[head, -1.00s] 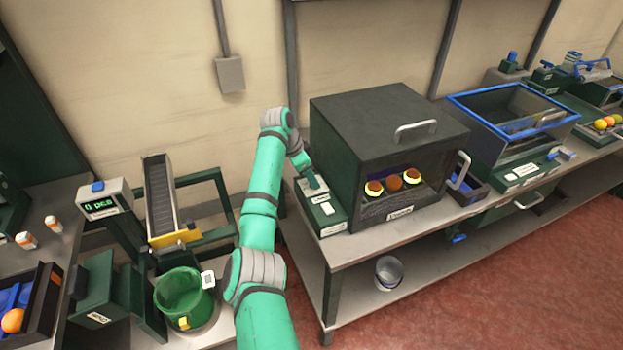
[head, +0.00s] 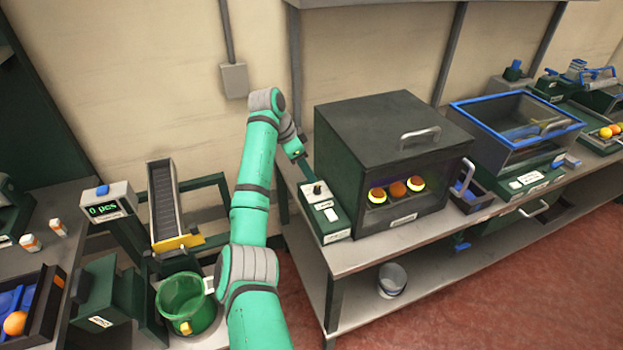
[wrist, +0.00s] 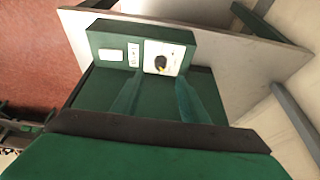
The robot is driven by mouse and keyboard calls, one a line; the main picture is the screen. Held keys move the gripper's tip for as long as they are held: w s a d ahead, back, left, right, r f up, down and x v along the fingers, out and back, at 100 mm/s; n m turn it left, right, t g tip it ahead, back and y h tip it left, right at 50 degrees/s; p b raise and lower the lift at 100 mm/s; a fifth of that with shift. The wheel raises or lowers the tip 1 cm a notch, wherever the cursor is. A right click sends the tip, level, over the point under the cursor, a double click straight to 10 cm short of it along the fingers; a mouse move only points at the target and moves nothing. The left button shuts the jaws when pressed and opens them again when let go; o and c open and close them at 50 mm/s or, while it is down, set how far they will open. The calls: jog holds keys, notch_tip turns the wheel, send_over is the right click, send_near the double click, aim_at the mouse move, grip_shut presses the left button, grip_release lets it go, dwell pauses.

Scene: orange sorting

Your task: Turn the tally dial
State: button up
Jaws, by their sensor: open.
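The tally dial, a dark round knob (head: 317,189) on a white plate, sits on top of a low green box (head: 337,227) at the left side of the dark cabinet. In the wrist view the dial (wrist: 161,66) shows a yellowish mark, and a white button (wrist: 111,55) lies left of it on the same box (wrist: 98,42). My gripper (head: 305,170) is just behind and above the box, apart from the dial. In the wrist view its two green fingers (wrist: 157,88) are spread, with nothing between them, and the dial lies ahead of the gap.
The dark cabinet (head: 385,130) with several round fruits (head: 397,190) behind its front window stands close right of the box. A blue-rimmed bin (head: 520,140) is farther right. A chute (head: 164,205), a "0 pcs" display (head: 104,208) and a green bucket (head: 187,303) are left.

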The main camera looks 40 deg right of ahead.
jog(key=shift+v, duration=1.35)
